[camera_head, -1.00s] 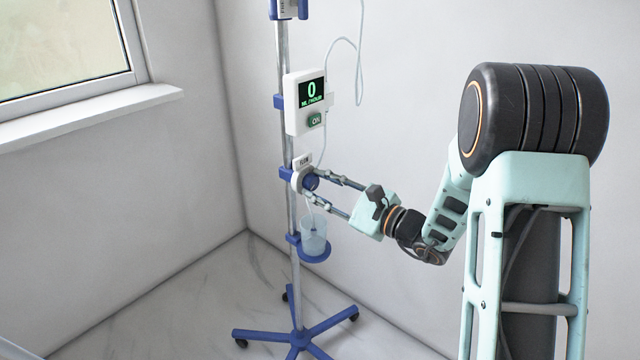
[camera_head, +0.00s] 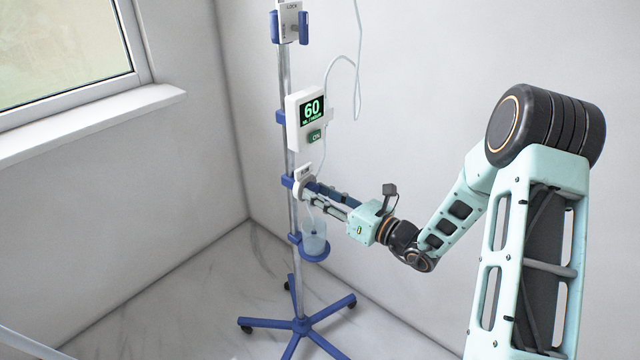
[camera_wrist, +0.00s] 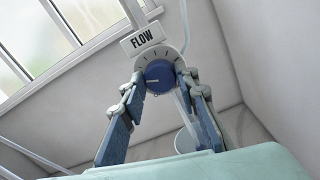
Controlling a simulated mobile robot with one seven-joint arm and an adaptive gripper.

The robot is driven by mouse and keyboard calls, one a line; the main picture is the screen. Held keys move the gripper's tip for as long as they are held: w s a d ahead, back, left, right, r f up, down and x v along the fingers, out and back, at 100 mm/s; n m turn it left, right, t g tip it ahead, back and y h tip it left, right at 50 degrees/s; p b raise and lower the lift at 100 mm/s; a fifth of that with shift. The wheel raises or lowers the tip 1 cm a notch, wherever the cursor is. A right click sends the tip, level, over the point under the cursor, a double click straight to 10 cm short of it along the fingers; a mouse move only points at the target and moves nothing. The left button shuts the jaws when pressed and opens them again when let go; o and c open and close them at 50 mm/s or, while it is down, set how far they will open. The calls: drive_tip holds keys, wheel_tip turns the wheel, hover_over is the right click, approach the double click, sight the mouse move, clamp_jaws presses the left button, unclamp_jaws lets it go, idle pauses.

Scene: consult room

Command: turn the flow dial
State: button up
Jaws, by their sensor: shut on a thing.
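The flow dial (camera_wrist: 159,77) is a round blue knob with a pale pointer line, under a white FLOW label (camera_wrist: 142,38) in the wrist view. The pointer line points left there. In the head view the dial's housing (camera_head: 300,183) sits on the pole, with the dial mostly hidden by my fingers. My gripper (camera_wrist: 159,82) is shut on the dial, one finger on each side of it. In the head view my gripper (camera_head: 313,192) reaches the dial from the right. The pump box (camera_head: 306,118) above shows 60 in green, with a green ON button.
The dial is mounted on a metal pole (camera_head: 288,80) with a blue star-shaped wheeled base (camera_head: 301,324). A clear cup (camera_head: 315,240) stands in a blue ring holder just below my gripper. A thin tube loops beside the pump box. A LOCK unit (camera_head: 290,20) is higher up.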

drive_tip(key=m+p, duration=0.3)
drive_tip(key=shift+r, duration=0.1)
drive_tip(key=shift+m+p, duration=0.6)
drive_tip(key=shift+m, duration=0.1)
drive_tip(key=shift+f, duration=0.2)
drive_tip(key=o, duration=1.1)
drive_tip(key=shift+o, duration=0.2)
drive_tip(key=v, duration=1.2)
